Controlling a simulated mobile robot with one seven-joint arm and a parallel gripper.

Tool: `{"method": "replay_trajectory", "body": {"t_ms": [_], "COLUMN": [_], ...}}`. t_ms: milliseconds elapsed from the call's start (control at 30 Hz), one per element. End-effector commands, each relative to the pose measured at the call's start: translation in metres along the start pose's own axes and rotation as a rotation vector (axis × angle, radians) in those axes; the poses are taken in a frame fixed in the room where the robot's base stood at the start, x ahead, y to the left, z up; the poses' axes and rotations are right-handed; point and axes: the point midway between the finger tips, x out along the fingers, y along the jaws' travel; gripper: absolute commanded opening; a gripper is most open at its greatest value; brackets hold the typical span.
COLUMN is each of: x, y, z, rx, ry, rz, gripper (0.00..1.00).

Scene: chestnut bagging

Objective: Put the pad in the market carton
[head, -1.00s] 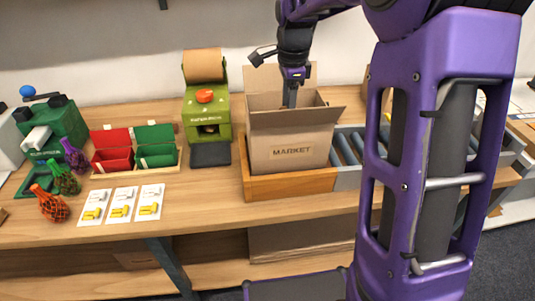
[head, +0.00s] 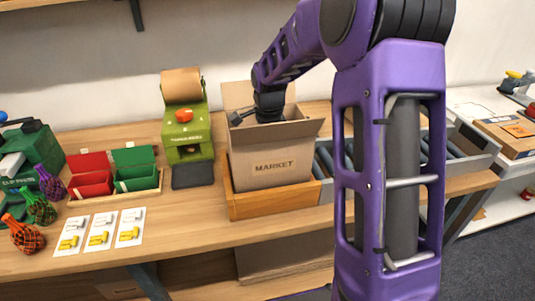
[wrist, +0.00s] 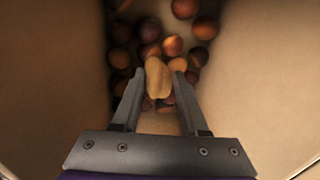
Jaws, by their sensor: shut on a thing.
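The market carton (head: 272,172) is an open brown box with raised flaps and "MARKET" printed on its front. My gripper (wrist: 158,74) reaches down inside it; in the head view the fingers are hidden by the carton's walls. In the wrist view the fingers are shut on a small tan, rounded pad (wrist: 157,80). Several brown chestnuts (wrist: 172,45) lie on the carton's floor beyond and around the pad. I cannot tell whether the pad touches them.
The carton stands in a wooden tray (head: 270,203) beside a roller conveyor (head: 322,160). A green paper dispenser (head: 186,130) stands to its left, then red and green bins (head: 115,172), cards (head: 98,232) and net bags (head: 40,207). Carton walls (wrist: 265,70) flank my gripper closely.

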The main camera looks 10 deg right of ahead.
Motion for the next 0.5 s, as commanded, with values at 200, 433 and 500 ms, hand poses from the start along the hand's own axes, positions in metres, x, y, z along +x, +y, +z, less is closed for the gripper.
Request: {"method": "replay_trajectory", "body": {"t_ms": [200, 433, 500], "x": [0.0036, 0.0027, 0.0026], "y": [0.0003, 0.0002, 0.0002], "z": [0.0001, 0.0, 0.0], "rx": [0.0, 0.0, 0.0], "ry": [0.0, 0.0, 0.0], "rz": [0.0, 0.0, 0.0], "gripper": [0.0, 0.73, 0.73]}}
